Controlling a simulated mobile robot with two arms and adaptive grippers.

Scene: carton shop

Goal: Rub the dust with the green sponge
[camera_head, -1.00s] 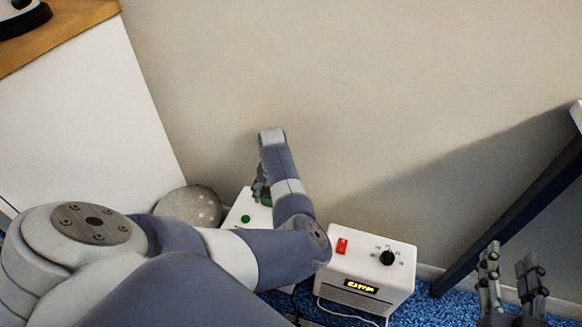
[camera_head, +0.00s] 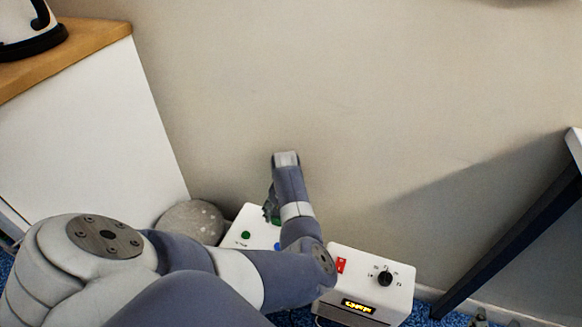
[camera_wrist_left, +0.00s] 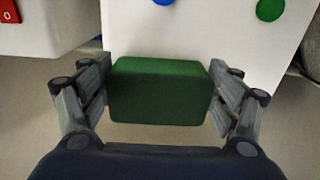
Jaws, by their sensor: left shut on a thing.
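The green sponge (camera_wrist_left: 160,92) is a dark green block in the left wrist view. My left gripper (camera_wrist_left: 161,80) is shut on it, with one finger against each side. In the head view my left gripper (camera_head: 271,205) is down by the wall, over a white box with buttons (camera_head: 238,228); the sponge is mostly hidden there. The same box fills the top of the wrist view (camera_wrist_left: 215,45), beyond the sponge. I cannot make out any dust for sure. Of my right gripper (camera_head: 491,321), only small tips show at the bottom edge.
A white unit with a red switch, black knob and lit display (camera_head: 368,290) stands right of my left forearm. A speckled grey round object (camera_head: 193,220) lies left of the box. A white cabinet (camera_head: 90,130) is at left, a dark table leg (camera_head: 505,240) at right.

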